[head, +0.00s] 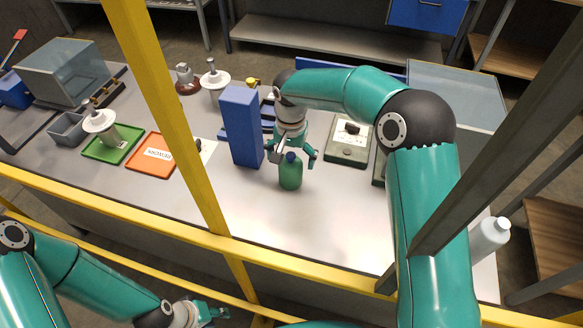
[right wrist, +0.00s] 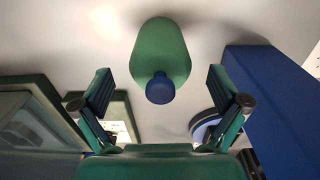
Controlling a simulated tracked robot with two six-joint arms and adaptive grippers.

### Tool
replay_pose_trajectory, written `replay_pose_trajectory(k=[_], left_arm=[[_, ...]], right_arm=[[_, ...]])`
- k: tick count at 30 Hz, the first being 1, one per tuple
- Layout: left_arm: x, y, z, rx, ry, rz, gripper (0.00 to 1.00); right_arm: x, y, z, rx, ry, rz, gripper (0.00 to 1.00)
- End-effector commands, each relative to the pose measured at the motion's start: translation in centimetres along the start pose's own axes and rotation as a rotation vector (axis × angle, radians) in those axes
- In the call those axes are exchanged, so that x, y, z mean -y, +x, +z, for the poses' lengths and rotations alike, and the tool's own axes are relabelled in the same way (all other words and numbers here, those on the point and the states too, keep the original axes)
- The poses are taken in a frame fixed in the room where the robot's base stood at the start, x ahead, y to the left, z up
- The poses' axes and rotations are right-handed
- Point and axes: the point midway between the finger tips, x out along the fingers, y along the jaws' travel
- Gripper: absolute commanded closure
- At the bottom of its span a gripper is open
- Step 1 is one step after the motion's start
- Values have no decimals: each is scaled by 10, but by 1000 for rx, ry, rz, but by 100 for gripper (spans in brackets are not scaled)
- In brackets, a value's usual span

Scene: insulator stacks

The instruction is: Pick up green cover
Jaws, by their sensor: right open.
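A tall blue block (head: 243,128) stands close to the left of my right gripper. A green tray (head: 113,157) and an orange tray (head: 146,166) lie to the left. A yellow post (head: 166,105) and rail cross the front. A white bottle (head: 488,238) stands at the right.

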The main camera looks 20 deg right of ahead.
Motion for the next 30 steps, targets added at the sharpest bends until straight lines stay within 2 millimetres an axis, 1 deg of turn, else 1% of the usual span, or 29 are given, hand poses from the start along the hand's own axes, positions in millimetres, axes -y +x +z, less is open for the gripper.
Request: replay_pose_trajectory(k=[6,10,13,19,20,21,29,30], left_arm=[[-4,-12,0,0,0,0,60],[-5,-14,0,0,0,0,60],[-5,-14,0,0,0,0,60],[-5,-14,0,0,0,0,60],[-5,-14,0,0,0,0,60],[-5,-14,0,0,0,0,60],[-5,-14,0,0,0,0,60],[-5,-14,0,0,0,0,60]], right_arm=[[0,26,0,4,1,3,2],[0,43,0,3,1,3,2],[0,49,0,0,0,1,2],[0,50,0,0,1,0,2],[0,49,0,0,1,0,5],[0,49,0,0,1,0,12],[0,49,0,0,0,0,55],[0,49,0,0,0,0,62]])
